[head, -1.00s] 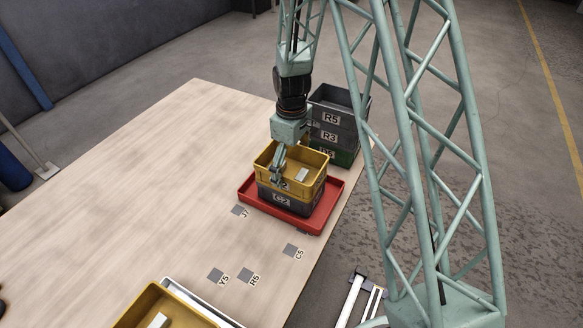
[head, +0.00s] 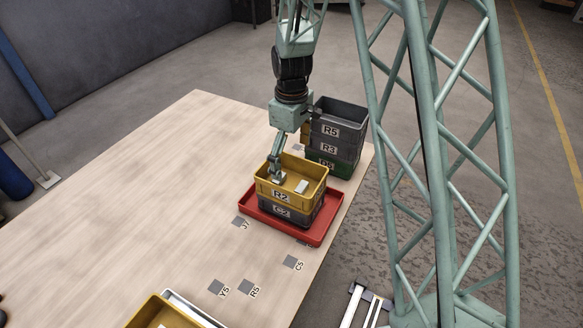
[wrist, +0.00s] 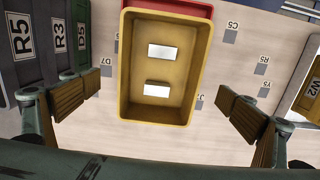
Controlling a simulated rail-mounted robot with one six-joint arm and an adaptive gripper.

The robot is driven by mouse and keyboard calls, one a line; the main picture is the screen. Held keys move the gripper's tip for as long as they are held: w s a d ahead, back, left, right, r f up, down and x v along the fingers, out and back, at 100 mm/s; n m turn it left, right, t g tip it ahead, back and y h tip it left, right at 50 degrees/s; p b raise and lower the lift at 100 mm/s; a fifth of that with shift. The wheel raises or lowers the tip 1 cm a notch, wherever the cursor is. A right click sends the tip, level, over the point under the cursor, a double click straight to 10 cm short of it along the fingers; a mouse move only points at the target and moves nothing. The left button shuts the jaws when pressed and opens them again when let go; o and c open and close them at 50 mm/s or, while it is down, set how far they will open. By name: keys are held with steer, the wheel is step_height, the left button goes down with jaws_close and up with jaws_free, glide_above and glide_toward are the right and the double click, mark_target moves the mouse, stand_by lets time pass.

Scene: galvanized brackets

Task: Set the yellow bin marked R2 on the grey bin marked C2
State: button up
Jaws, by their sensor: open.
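The yellow bin marked R2 (head: 281,196) sits upright on the grey bin marked C2 (head: 283,212), edges roughly lined up. The grey bin stands in a red tray (head: 318,238). Two pale blocks or labels show inside the yellow bin, which also shows in the wrist view (wrist: 157,110). My gripper (head: 278,168) is at the yellow bin's far left side in the head view. In the wrist view its fingers (wrist: 158,92) are spread wide, with the yellow bin beyond and between them. They appear clear of its walls. The grey bin is hidden there.
A stack of grey bins marked R5 (head: 330,130) and R3 (head: 328,149) on a green bin (head: 335,163) stands close behind. Another yellow bin (head: 160,312) lies at the front edge, its label W2 showing in the wrist view. The table's left side (head: 130,190) is clear.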

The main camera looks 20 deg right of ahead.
steer(key=shift+r, duration=1.8)
steer(key=shift+r, duration=0.1)
steer(key=s+r+m+t, duration=0.1)
steer(key=s+r+m, duration=0.1)
steer(key=s+r, duration=0.9)
steer(key=s+r+m+t, duration=0.1)
steer(key=s+r+m, duration=0.2)
steer(key=s+r, duration=0.75)
steer(key=s+r+m, duration=0.1)
steer(key=s+r, duration=0.2)
steer(key=s, duration=0.3)
steer(key=s+r+m+t, duration=0.1)
steer(key=s+r, duration=0.3)
steer(key=s, duration=0.3)
steer(key=s+r+m, duration=0.2)
steer(key=s+r, duration=0.1)
steer(key=s, duration=0.3)
steer(key=shift+s+r+t, duration=0.25)
steer(key=shift+r+t, duration=0.05)
steer(key=shift+t, duration=0.1)
steer(key=shift+s, duration=0.1)
